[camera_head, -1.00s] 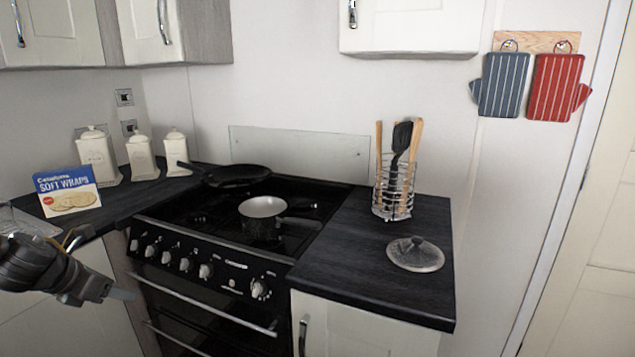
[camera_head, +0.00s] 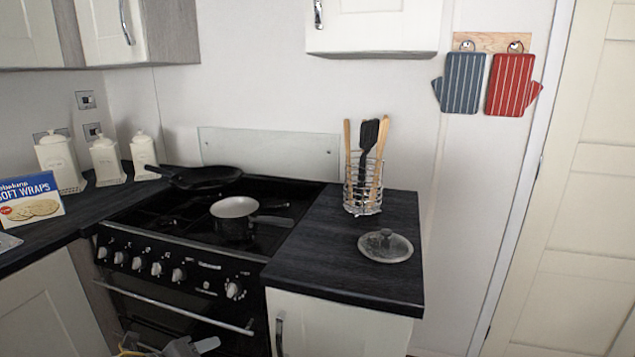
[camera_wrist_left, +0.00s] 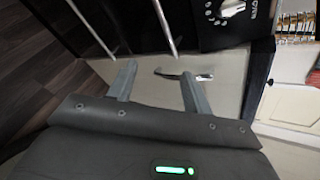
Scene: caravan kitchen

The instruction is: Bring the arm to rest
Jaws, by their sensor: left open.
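My left gripper shows at the bottom edge of the head view (camera_head: 192,347), low in front of the cooker, with only a small part in the picture. In the left wrist view (camera_wrist_left: 158,82) its two grey fingers are apart with nothing held between them. A cabinet door handle (camera_wrist_left: 185,75) appears beyond the fingertips, on the pale door under the right counter. My right gripper is in neither view.
The black cooker (camera_head: 172,263) with its oven rail is close to the left arm. A pan (camera_head: 233,219) and a dark frying pan (camera_head: 203,178) sit on the hob. The right counter (camera_head: 330,262) bears a utensil rack (camera_head: 362,196) and a glass lid (camera_head: 385,246).

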